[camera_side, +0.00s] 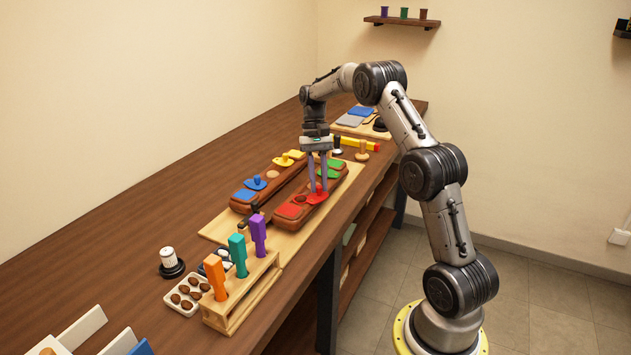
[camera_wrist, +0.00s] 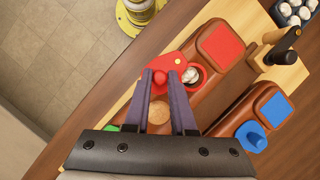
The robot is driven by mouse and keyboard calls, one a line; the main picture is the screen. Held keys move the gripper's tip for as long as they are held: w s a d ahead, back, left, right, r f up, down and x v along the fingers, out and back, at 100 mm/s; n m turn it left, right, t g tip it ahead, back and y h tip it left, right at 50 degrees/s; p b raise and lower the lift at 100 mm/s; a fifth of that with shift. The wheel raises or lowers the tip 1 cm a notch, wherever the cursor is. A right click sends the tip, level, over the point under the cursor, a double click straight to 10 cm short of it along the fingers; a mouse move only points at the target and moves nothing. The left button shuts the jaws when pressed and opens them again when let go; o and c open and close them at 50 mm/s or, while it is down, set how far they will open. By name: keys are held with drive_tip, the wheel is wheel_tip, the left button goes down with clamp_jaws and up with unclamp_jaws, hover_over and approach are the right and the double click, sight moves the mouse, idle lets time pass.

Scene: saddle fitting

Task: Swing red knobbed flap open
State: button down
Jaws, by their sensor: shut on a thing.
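The red knobbed flap (camera_side: 318,198) lies on the nearer brown saddle-shaped block (camera_side: 328,187), and it also shows in the wrist view (camera_wrist: 180,60). My gripper (camera_side: 318,187) points down at it. In the wrist view its fingers (camera_wrist: 161,78) are shut on the flap's red knob (camera_wrist: 160,76). The flap sits to one side of a round hole (camera_wrist: 196,76), which is at least partly uncovered. Something whitish shows in the hole. A red square pad (camera_wrist: 221,44) lies beyond the hole on the same block.
A second block with a blue flap (camera_side: 255,183) and a yellow flap (camera_side: 284,160) stands alongside. Green parts (camera_side: 329,173) sit at the near block's far end. A wooden rack (camera_side: 240,290) with orange, green and purple handles stands in front.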

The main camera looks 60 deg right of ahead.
drive_tip(key=shift+s+m+t, duration=0.25)
drive_tip(key=shift+m+t, duration=0.05)
drive_tip(key=shift+m, duration=0.5)
drive_tip(key=c, duration=0.8)
unclamp_jaws()
drive_tip(key=shift+o, duration=0.2)
drive_tip(key=v, duration=1.3)
drive_tip(key=shift+d+r, duration=0.25)
drive_tip(key=shift+r, duration=0.05)
